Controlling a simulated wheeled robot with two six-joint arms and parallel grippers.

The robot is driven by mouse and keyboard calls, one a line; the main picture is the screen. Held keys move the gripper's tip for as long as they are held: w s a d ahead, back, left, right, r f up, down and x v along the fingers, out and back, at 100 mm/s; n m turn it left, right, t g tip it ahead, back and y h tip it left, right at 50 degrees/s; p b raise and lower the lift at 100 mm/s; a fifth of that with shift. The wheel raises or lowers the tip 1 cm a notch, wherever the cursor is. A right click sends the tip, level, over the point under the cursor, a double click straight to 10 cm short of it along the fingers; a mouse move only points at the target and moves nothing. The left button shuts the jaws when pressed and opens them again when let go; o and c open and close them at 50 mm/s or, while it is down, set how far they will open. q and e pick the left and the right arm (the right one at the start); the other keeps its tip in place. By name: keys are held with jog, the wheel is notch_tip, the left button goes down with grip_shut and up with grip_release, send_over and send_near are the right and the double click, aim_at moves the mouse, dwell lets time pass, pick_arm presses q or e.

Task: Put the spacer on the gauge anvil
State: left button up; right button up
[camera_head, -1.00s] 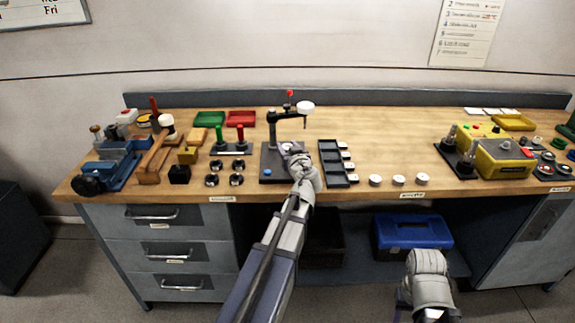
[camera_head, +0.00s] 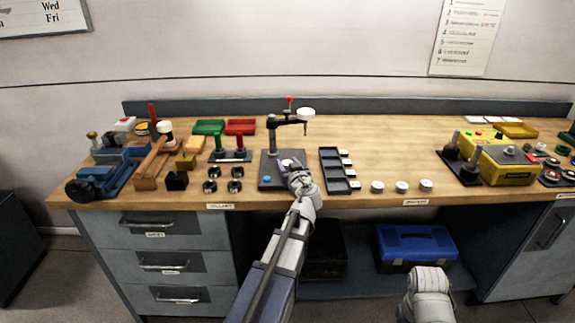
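The gauge stand (camera_head: 271,138) is a dark post with an arm, a white round dial and a red tip, on a dark base plate (camera_head: 269,182) with a blue button. My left gripper (camera_head: 289,167) is over the right part of this base, below the dial, near a small pale round shape. I cannot tell whether that shape is the anvil or a spacer, and the fingers are too small to read. Three white-topped discs, possibly spacers, stand at the bench front: one (camera_head: 377,187), another (camera_head: 401,187) and a third (camera_head: 426,186). My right gripper (camera_head: 429,282) is low before the bench, its fingers unclear.
A dark compartment tray (camera_head: 333,172) with small white-labelled pieces stands right of the gauge. Several dark round parts (camera_head: 222,179) and a rack with green and red pegs (camera_head: 230,157) stand left. A yellow box (camera_head: 507,166) is at right. The bench behind the discs is clear.

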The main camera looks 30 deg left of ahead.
pick_arm(q)
jog(key=o, duration=0.4)
jog(key=shift+c, duration=0.2)
jog(key=shift+r, duration=0.15)
jog(key=shift+s+d+r, duration=0.1)
jog(key=shift+s+d, duration=0.05)
jog(key=shift+s, duration=0.1)
jog(key=p+v, duration=0.2)
jog(key=v, duration=0.9)
jog(key=shift+s+d, duration=0.15)
jog(key=shift+d, duration=0.05)
